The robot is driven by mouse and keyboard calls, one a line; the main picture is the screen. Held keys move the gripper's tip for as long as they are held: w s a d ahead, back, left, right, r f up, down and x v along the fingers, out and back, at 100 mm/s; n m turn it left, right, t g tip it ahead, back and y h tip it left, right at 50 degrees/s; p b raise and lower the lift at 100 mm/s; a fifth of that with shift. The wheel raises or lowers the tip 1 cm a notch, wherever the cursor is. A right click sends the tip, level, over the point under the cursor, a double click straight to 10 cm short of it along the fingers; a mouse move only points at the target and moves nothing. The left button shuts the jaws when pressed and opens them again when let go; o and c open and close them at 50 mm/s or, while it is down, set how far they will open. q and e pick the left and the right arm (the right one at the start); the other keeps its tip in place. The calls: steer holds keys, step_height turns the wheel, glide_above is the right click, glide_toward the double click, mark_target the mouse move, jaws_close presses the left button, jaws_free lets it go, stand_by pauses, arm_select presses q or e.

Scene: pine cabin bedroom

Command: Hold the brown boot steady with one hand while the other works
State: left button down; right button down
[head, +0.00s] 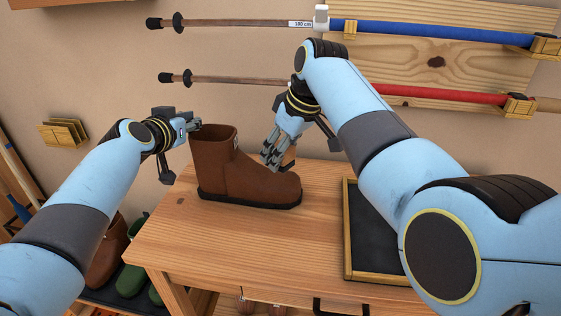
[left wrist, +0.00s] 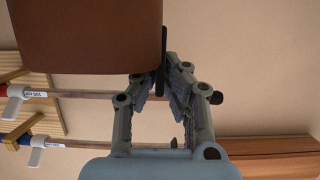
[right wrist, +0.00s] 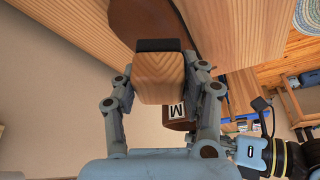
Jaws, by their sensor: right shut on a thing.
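The brown boot (head: 222,170) stands upright on the wooden bench (head: 190,235), toe to the right, with a dark sole. My left gripper (head: 198,127) is at the upper back edge of its shaft, with its fingers apart.
A black tray with a wooden rim (head: 348,235) lies on the bench at the right, partly under my right arm. Poles with blue (head: 430,33) and red (head: 430,93) sections hang on the wall. Green boots (head: 132,280) stand low at the left. The bench front is clear.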

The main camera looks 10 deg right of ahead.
steer(key=shift+r, duration=1.2)
arm_select(q)
steer(key=c, duration=1.4)
jaws_free()
steer(key=shift+s, duration=0.1)
